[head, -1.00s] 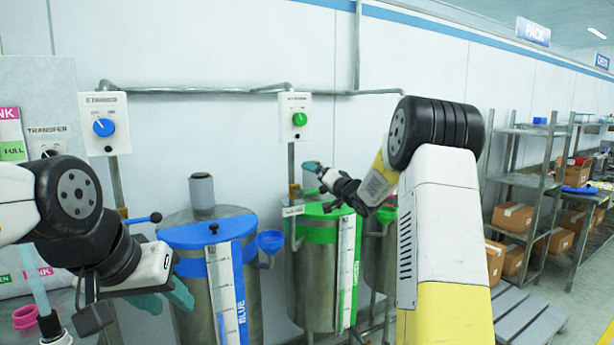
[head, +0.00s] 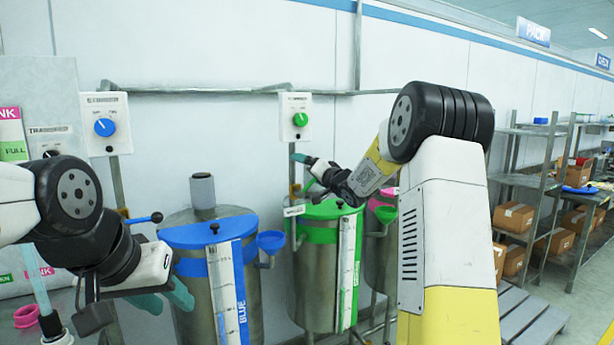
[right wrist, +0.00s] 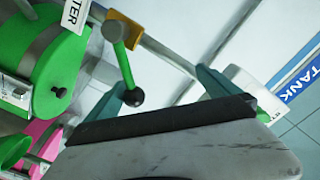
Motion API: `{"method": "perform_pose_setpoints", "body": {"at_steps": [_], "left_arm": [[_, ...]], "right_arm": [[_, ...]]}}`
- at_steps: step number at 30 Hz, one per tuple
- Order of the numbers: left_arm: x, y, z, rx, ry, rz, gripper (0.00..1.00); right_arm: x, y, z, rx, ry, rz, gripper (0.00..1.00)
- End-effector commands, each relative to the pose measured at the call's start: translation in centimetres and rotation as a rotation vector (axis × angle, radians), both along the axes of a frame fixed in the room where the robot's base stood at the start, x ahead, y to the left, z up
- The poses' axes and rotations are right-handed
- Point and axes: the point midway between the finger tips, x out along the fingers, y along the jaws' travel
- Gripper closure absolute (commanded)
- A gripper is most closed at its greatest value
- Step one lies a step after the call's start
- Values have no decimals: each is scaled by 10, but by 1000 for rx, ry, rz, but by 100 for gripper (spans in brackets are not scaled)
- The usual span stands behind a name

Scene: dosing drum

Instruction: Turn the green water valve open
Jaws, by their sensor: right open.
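The green water valve shows in the right wrist view as a green lever (right wrist: 119,52) with a dark ball knob on its end, on a pipe with a yellow collar. My right gripper (right wrist: 165,90) is open, its two teal fingers wide apart. The knob lies beside the left finger in that picture, on the inner side; I cannot tell if they touch. In the head view my right gripper (head: 303,160) is above the green-lidded drum (head: 315,265), and the hand hides most of the valve. My left gripper (head: 165,298) is open and empty before the blue-lidded drum (head: 190,308).
A control box with a green dial (head: 300,119) is on the wall just above my right gripper. A box with a blue dial (head: 104,127) is further left. A blue funnel (head: 271,242) stands between the drums. Shelves (head: 530,180) with cartons are at the right.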

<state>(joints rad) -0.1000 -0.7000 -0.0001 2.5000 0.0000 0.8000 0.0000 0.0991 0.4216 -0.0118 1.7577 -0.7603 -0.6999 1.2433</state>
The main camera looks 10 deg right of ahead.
Motion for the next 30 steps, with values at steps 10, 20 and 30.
{"method": "perform_pose_setpoints", "body": {"at_steps": [10,20,30], "left_arm": [[0,0,0,0,0,0,64],[0,0,0,0,0,0,64],[0,0,0,0,0,0,64]], "right_arm": [[-4,9,7,0,-2,-2,0],[-9,24,13,-1,-2,-4,0],[-15,39,13,0,-1,-3,0]]}}
